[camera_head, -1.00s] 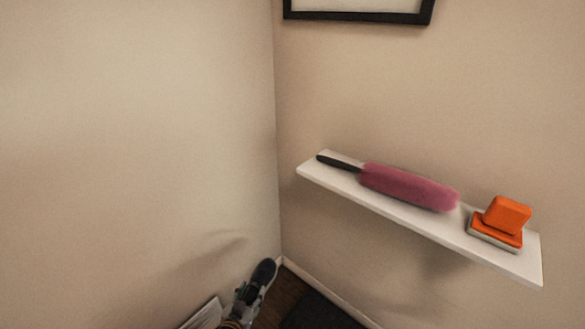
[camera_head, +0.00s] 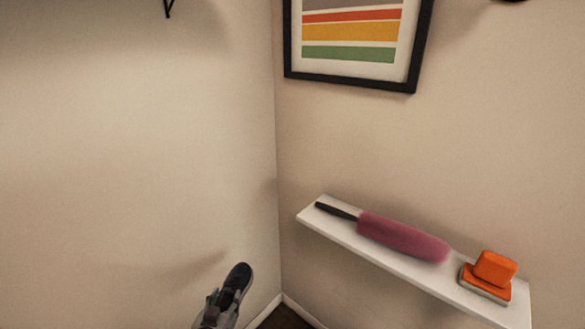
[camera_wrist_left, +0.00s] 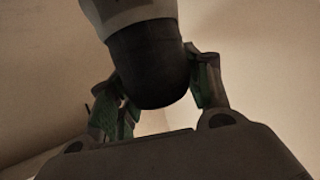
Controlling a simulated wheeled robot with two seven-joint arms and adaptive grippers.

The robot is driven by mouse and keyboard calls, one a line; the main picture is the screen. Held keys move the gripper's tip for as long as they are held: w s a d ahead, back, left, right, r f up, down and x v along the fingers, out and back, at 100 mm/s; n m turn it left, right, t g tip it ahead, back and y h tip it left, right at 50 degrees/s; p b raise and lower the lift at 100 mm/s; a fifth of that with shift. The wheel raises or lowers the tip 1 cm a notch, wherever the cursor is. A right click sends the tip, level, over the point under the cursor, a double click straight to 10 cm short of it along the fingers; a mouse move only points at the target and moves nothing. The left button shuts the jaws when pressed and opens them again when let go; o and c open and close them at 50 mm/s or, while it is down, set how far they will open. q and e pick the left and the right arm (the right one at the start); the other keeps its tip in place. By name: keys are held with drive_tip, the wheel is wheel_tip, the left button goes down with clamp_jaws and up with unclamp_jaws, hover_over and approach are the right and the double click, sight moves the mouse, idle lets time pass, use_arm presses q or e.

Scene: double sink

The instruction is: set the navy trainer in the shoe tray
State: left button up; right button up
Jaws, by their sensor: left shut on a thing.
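The navy trainer (camera_head: 238,280) shows low in the head view, left of the room corner. It is dark navy with a pale sole edge and points up and to the right. My left gripper (camera_head: 215,300) is shut on it at its lower end and holds it up against the background of the left wall. In the left wrist view the dark rounded end of the trainer (camera_wrist_left: 148,70) sits between the two fingers of my left gripper (camera_wrist_left: 158,90). The shoe tray is not in the head view now. My right gripper is not in view.
A white wall shelf (camera_head: 345,236) at the right holds a pink duster (camera_head: 400,237) and an orange brush-like block (camera_head: 492,270). A framed striped picture (camera_head: 350,40) hangs above. A small strip of dark floor (camera_head: 282,318) shows at the corner's foot.

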use_arm(q)
drive_tip(key=shift+y, duration=0.4)
drive_tip(key=r, duration=0.1)
drive_tip(key=a+r+p, duration=0.1)
drive_tip(key=r, duration=0.1)
drive_tip(key=a+r, duration=0.1)
drive_tip(key=r, duration=0.1)
drive_tip(key=shift+s+r, duration=0.15)
drive_tip(key=shift+s, duration=0.1)
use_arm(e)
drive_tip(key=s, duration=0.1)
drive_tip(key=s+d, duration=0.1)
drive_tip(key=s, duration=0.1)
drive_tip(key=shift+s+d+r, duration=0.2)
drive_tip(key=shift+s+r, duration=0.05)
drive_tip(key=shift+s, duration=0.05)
use_arm(q)
drive_tip(key=shift+d, duration=0.1)
